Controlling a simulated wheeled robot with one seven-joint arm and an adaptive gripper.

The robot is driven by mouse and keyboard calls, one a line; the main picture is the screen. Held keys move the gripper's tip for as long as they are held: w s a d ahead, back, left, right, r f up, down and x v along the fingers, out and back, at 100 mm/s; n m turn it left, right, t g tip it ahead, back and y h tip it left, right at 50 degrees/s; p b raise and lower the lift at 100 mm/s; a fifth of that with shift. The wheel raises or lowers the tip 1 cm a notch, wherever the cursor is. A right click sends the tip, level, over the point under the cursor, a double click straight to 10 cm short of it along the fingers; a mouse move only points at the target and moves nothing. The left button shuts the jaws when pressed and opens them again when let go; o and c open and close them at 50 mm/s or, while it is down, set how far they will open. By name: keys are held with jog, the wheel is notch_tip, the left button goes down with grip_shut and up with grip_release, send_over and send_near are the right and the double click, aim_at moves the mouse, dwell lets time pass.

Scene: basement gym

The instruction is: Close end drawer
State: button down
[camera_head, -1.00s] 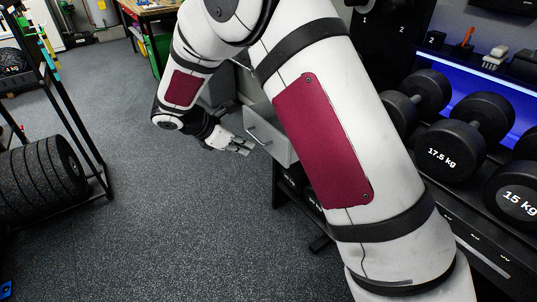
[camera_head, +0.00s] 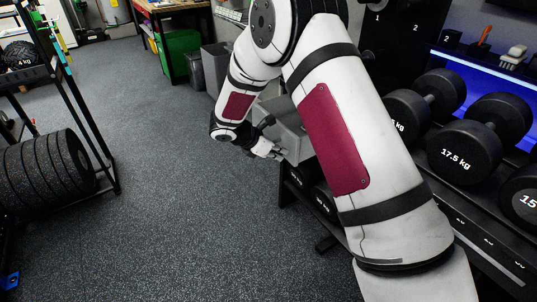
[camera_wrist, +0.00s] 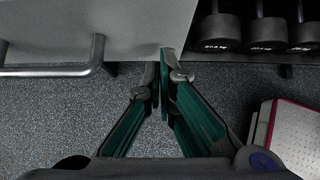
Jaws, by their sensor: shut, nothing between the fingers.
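The end drawer (camera_head: 291,136) is a light grey box that shows partly behind my arm in the head view, at the end of the dumbbell rack. It sticks out, at least in part. In the wrist view its grey surface (camera_wrist: 90,22) fills the upper left, with a metal bar handle (camera_wrist: 60,71) along the near side. My gripper (camera_head: 279,153) is shut and empty, close in front of the drawer. In the wrist view its fingertips (camera_wrist: 164,62) are at the drawer's right corner, right of the handle. I cannot tell whether they touch. My arm hides the rest of the drawer.
Dumbbells (camera_head: 470,140) sit on the rack at the right, and more (camera_wrist: 262,30) show at the wrist view's upper right. A weight-plate rack (camera_head: 45,168) stands at the left. Bins (camera_head: 183,55) stand at the back. The dark speckled floor between is clear.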

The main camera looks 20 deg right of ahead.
jog(key=shift+w+d, duration=0.15)
jog(key=shift+d, duration=0.3)
jog(key=shift+d, duration=0.15)
jog(key=w+d, duration=0.2)
jog(key=d, duration=0.4)
jog(key=w+d+b, duration=0.1)
jog(key=w+d, duration=0.1)
jog(key=d, duration=0.5)
jog(key=w+d+b, duration=0.1)
jog(key=w+d, duration=0.1)
jog(key=d, duration=0.4)
jog(key=shift+w+d, duration=0.25)
jog(key=shift+d, duration=0.15)
jog(key=shift+w+d, duration=0.1)
jog(key=shift+d, duration=0.25)
jog(key=shift+d+r, duration=0.1)
jog(key=shift+d, duration=0.05)
